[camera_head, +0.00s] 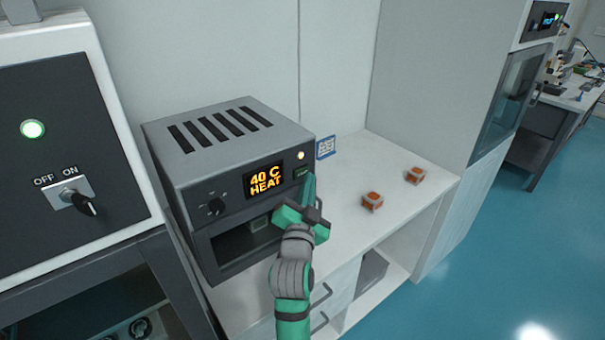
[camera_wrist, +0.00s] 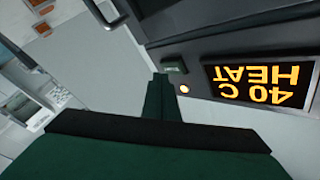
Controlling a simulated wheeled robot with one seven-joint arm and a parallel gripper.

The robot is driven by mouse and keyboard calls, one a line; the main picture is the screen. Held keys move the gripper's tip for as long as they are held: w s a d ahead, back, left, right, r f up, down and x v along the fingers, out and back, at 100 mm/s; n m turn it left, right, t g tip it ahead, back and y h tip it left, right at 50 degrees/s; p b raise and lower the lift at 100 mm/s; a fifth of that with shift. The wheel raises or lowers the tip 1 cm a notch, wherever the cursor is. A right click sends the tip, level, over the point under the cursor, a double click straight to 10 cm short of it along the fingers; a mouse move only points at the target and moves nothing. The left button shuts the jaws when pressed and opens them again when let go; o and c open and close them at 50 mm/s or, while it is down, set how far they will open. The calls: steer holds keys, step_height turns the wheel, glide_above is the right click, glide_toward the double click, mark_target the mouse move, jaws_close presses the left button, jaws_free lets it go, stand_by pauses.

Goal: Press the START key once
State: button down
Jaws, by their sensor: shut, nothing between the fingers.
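The box's display (camera_head: 264,179) reads "40 C HEAT" in orange. My gripper (camera_head: 309,182) is shut and empty, its tips close to the key at the panel's right end. In the wrist view, the key (camera_wrist: 174,66) shows just beyond the fingertips (camera_wrist: 160,78), with the lamp (camera_wrist: 184,89) beside it. I cannot tell whether the tips touch the key.
Two orange-and-grey blocks (camera_head: 372,201) lie on the white bench to the right. A blue-and-white card (camera_head: 326,147) stands beside the box. A cabinet with an OFF/ON switch (camera_head: 72,197) is at left.

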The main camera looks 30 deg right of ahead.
steer(key=shift+s, duration=0.25)
steer(key=shift+s+d, duration=0.2)
steer(key=shift+s, duration=2.2)
steer(key=s+a+f+n+t+y, duration=0.1)
steer(key=s+a+f+n+y, duration=0.35)
steer(key=a+f, duration=0.65)
steer(key=s+a+f+n+t+y, duration=0.1)
steer(key=s+a+f+n+y, duration=0.35)
steer(key=a+f, duration=0.6)
steer(key=s+a+f+n+y, duration=0.1)
steer(key=s+a, duration=0.3)
steer(key=s, duration=0.4)
steer(key=s+a+f+n+g+y, duration=0.1)
steer(key=s+a+f+n, duration=0.1)
steer(key=s+a, duration=0.3)
steer(key=s+a+f+n+y, duration=0.1)
steer(key=s+a, duration=0.4)
steer(key=s, duration=0.8)
steer(key=f+n, duration=0.1)
steer(key=n, duration=0.1)
steer(key=shift+s+a+f+n+y, duration=0.2)
steer(key=shift+a+n+y, duration=0.1)
steer(key=shift+y, duration=0.1)
